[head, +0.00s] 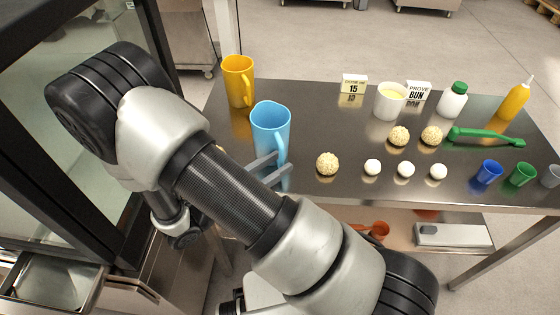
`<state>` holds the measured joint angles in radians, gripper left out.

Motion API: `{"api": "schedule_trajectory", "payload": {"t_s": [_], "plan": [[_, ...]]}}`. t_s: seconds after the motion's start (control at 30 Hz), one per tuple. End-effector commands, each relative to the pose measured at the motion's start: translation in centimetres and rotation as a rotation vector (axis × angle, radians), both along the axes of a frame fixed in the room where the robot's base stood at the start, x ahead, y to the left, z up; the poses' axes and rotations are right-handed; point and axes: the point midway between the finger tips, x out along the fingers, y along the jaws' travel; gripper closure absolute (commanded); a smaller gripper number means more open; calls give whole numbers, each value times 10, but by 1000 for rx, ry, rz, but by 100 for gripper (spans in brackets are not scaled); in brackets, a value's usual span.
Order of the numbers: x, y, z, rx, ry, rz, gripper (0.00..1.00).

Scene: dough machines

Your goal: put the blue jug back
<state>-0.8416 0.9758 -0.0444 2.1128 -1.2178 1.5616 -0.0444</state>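The blue jug (268,124) stands upright on the steel table, left of the middle, with its handle toward the lower right. My gripper (283,160) is low at the jug's near side, close to the handle. Its two grey fingers are spread with a visible gap, and the lower end of the handle shows near the fingertips. I cannot tell whether either finger touches it. The fingers partly hide the jug's base. A yellow jug (238,82) stands behind it to the left.
The steel table (310,110) also holds crumbly balls (327,164), white balls (372,167), a white tub (389,101), bottles (452,100), a green tool (485,136) and small cups (489,172). Two small signs (354,84) stand at the back. A glass-sided machine (60,130) is at left.

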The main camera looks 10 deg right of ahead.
Motion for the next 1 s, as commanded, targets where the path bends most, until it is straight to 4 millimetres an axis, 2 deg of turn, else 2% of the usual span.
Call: {"api": "schedule_trajectory", "payload": {"t_s": [0.3,0.4,0.57,0.67,0.73,0.87,1.0], "plan": [[-30,62,0,1,0,3,71],[-38,76,0,2,0,3,71],[-44,88,0,3,-1,-2,71],[-45,84,8,42,-9,-45,71],[-45,72,21,112,-25,-116,71],[-51,37,53,326,-84,-324,71],[-68,3,84,606,-187,-567,71]]}}
